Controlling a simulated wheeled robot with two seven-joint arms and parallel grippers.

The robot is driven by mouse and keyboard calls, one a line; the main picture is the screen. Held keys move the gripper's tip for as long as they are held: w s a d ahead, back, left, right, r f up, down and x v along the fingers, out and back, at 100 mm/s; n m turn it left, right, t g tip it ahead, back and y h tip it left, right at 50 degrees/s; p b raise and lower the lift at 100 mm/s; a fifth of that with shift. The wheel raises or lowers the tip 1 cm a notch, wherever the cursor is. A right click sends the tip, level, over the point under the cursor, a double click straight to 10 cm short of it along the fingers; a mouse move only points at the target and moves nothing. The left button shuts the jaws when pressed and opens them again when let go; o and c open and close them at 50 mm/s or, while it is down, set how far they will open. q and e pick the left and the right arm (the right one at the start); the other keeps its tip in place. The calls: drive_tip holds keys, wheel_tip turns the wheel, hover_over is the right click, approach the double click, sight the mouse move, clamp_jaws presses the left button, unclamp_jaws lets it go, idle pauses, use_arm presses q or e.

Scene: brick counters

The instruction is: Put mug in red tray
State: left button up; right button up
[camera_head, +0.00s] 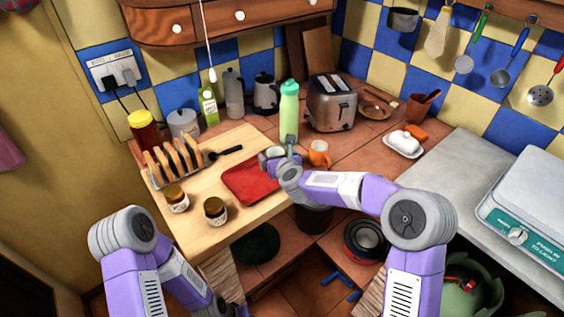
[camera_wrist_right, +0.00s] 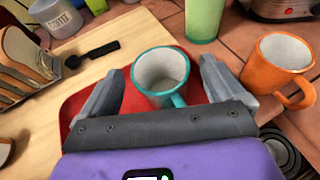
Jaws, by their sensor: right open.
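A teal mug with a white inside (camera_wrist_right: 162,72) stands between the spread fingers of my right gripper (camera_wrist_right: 160,85) in the wrist view, its handle toward the palm. It appears over the far right part of the red tray; the frames do not show clearly whether its base touches the tray. In the head view, the red tray (camera_head: 243,184) lies on the wooden board, and my right gripper (camera_head: 277,154) partly hides the mug at its far right corner. An orange mug (camera_head: 319,153) stands apart to the right. My left arm is low at left, its gripper out of frame.
A green bottle (camera_head: 289,112) stands just behind my right gripper. A toast rack (camera_head: 175,167) and two jars (camera_head: 215,209) stand left of the tray. A toaster (camera_head: 332,103) and white butter dish (camera_head: 404,144) are farther right. Bare board lies in front of the tray.

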drive_tip(key=v, duration=1.2)
drive_tip(key=shift+s, duration=0.1)
